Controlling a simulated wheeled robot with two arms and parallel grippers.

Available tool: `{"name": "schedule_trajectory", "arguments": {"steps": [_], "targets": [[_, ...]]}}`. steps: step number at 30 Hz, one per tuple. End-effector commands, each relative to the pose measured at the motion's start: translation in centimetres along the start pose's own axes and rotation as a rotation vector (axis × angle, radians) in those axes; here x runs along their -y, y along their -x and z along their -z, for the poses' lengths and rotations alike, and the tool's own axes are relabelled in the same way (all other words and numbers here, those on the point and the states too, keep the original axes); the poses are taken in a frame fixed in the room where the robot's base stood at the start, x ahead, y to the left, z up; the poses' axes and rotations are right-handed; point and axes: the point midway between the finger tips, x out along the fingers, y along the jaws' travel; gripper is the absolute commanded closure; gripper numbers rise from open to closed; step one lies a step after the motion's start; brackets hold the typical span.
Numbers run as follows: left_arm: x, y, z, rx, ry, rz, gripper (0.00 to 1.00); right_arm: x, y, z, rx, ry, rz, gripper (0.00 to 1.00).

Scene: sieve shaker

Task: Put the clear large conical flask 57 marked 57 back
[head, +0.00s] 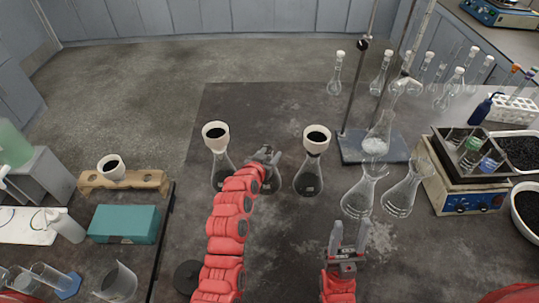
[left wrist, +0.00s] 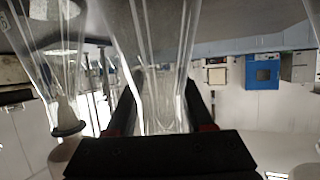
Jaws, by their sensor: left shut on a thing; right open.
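My left gripper (head: 267,156) is shut on a clear glass flask (left wrist: 155,60), seen between the fingers in the left wrist view. In the head view the arm and gripper mostly hide this flask. No number 57 is readable on it. The gripper is between two conical flasks with dark contents and white funnels, the left one (head: 222,172) and the right one (head: 308,179). My right gripper (head: 348,232) is open and empty, in front of two clear conical flasks (head: 358,200) (head: 399,196).
A shaker (head: 470,197) stands at right. Several white-stoppered flasks (head: 336,80) are at the back. A wooden rack (head: 92,181) and teal box (head: 124,224) are left.

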Motion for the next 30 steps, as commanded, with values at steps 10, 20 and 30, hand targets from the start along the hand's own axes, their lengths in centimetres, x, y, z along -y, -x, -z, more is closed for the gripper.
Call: {"name": "schedule_trajectory", "arguments": {"steps": [10, 20, 30], "targets": [[0.0, -0.1, -0.2, 0.0, 0.0, 0.0, 0.17, 0.0, 0.2, 0.0, 0.0, 0.0, 0.0, 0.5], [0.0, 0.4, 0.1, 0.0, 0.0, 0.0, 0.17, 0.0, -0.1, 0.0, 0.0, 0.0, 0.0, 0.5], [0.0, 5.9, 0.0, 0.0, 0.0, 0.0, 0.17, 0.0, -0.6, 0.1, 0.0, 0.0, 0.0, 0.5]]}}
